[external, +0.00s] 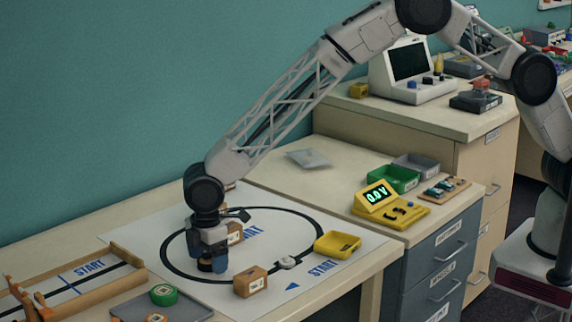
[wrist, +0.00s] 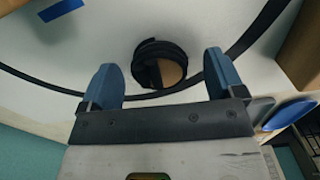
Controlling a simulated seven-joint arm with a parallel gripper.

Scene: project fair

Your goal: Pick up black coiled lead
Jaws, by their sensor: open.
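The black coiled lead (wrist: 148,50) shows in the wrist view as a dark ring with a tan patch in its middle. It lies on the white printed mat (wrist: 205,25), between and just beyond the fingertips. In the external view the lead (external: 204,266) is a small dark shape low between my fingers, partly hidden by them. My gripper (external: 207,262) points down over the mat, beside the black oval line. In the wrist view my gripper (wrist: 162,68) is open, with one blue finger on each side of the lead. I cannot tell whether either finger touches it.
A yellow tray (external: 337,244) is further right. A green roll (external: 163,295) lies at front left, near a wooden-railed track (external: 75,290). Bare mat lies inside the oval.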

